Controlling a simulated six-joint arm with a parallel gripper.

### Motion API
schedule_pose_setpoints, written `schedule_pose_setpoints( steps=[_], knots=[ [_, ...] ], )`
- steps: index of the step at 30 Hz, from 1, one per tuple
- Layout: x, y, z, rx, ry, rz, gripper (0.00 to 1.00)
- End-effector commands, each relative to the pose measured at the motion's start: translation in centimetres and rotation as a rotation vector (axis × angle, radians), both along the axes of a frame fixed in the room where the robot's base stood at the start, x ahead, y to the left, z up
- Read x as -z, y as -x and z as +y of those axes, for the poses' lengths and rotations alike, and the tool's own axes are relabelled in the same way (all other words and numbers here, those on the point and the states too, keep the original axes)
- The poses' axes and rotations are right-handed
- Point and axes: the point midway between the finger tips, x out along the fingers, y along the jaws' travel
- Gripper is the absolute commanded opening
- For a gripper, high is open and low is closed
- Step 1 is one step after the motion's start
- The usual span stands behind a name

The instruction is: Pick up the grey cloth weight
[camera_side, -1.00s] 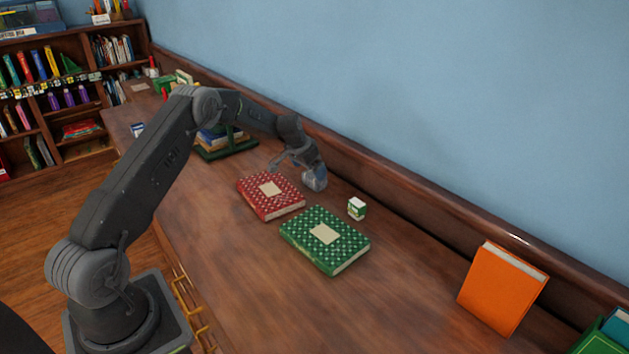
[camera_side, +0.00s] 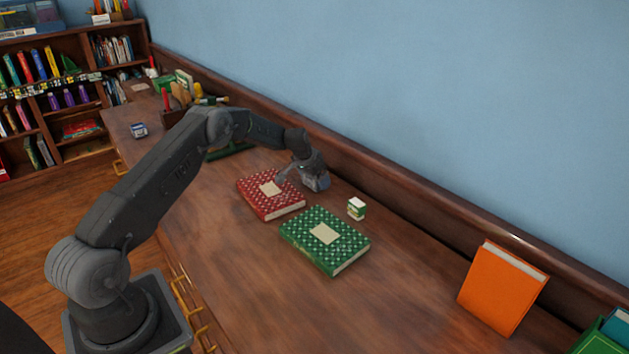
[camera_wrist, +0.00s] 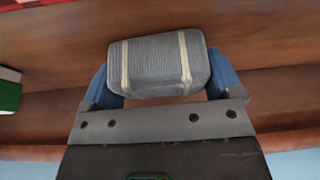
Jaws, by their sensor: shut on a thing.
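The grey cloth weight (camera_wrist: 155,62) is a ribbed grey block with two cream bands, seen in the wrist view. My gripper (camera_wrist: 163,80) is shut on it, with a blue finger at each of its ends. In the side view my gripper (camera_side: 315,181) is low over the desk, just behind the red book and near the back ledge. The weight is mostly hidden there by the gripper. I cannot tell whether it touches the desk.
The red book (camera_side: 270,195) and the green book (camera_side: 325,238) lie flat in front of my gripper. A small green-and-white box (camera_side: 356,208) stands to its right. An orange book (camera_side: 502,288) stands farther right. The desk's front middle is clear.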

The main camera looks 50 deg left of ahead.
Motion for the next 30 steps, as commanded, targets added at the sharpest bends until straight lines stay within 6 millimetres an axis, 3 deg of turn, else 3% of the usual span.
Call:
schedule_pose_setpoints(
  steps=[8,20,27,30],
  knots=[
    [0.0,0.0,0.0,0.000,0.000,0.000,0.43],
    [-1.1,-0.1,0.1,0.000,-0.004,-0.006,0.43],
    [-4.5,-0.2,0.1,-0.002,-0.004,-0.007,0.43],
    [-5.6,1.6,1.5,-0.007,-0.002,-0.002,0.43]
  ],
)
